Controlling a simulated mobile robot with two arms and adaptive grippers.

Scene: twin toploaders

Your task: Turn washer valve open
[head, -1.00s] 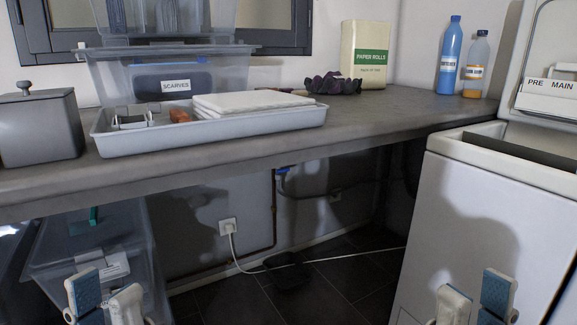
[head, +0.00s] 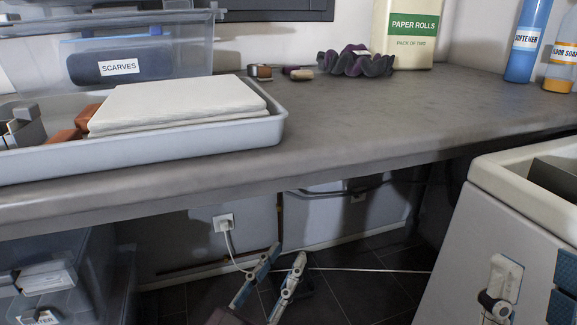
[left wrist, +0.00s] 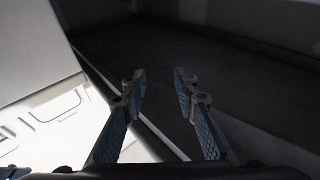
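I cannot make out the washer valve in the head view now; the counter's front edge hides the wall just below it. A thin brown pipe (head: 281,215) runs down the wall under the counter, and dark hoses (head: 345,192) run to its right. My left gripper (head: 280,259) is under the counter in front of the lower wall, fingers apart and empty. It also shows in the left wrist view (left wrist: 159,75), open over a dark area. My right gripper (head: 534,280) is open and empty in front of the white washer (head: 455,275), partly cut off by the frame.
The grey counter (head: 350,125) overhangs my left gripper. On it stand a tray (head: 200,143), paper rolls (head: 402,40) and bottles. A white socket (head: 224,223) with a cable is left of the gripper. Clear boxes (head: 45,285) stand lower left.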

